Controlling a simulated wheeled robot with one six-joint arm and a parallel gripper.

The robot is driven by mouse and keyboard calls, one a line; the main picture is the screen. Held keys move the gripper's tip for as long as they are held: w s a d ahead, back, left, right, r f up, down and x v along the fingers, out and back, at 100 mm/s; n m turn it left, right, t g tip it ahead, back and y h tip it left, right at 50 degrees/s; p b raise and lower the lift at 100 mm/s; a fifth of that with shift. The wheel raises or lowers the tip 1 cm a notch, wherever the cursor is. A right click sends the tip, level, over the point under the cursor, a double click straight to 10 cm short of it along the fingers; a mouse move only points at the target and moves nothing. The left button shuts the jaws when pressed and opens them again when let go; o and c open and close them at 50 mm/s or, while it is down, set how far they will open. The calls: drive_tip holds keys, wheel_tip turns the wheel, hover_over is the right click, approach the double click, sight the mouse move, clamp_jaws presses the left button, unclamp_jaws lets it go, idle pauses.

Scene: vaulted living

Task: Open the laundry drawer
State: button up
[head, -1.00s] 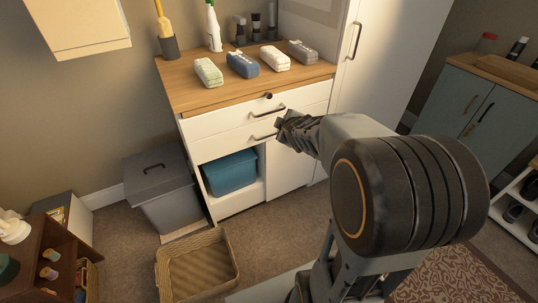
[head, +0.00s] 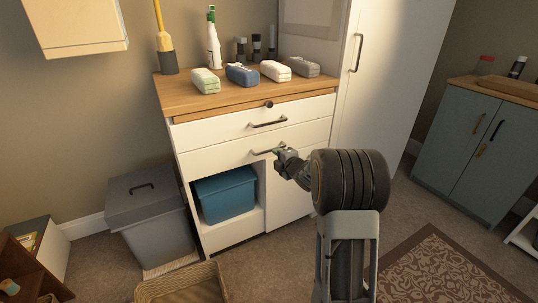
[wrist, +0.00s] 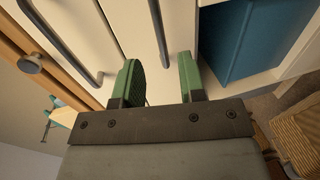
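A white cabinet with a wooden top has two stacked drawers, both shut. The upper drawer (head: 215,131) has a dark bar handle (head: 268,123). The lower drawer (head: 220,153) has a similar handle (head: 262,151), which also shows in the wrist view (wrist: 156,30). My gripper (head: 279,152) is at the right end of the lower handle. In the wrist view my gripper's green fingers (wrist: 162,72) are apart, with the end of the lower handle in line with the gap between them. Whether they touch it is unclear. Which drawer is the laundry one is not marked.
Several soft packs (head: 242,75) and bottles stand on the wooden top (head: 185,97). A blue bin (head: 226,195) sits in the open bay below the drawers. A grey lidded bin (head: 150,215) and a wicker basket (head: 180,284) stand at the left. A tall white cupboard (head: 385,80) adjoins at right.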

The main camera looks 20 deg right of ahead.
sight(269, 151)
drive_tip(key=b+x, duration=0.1)
drive_tip(key=x, duration=0.6)
drive_tip(key=shift+w, duration=0.4)
clamp_jaws()
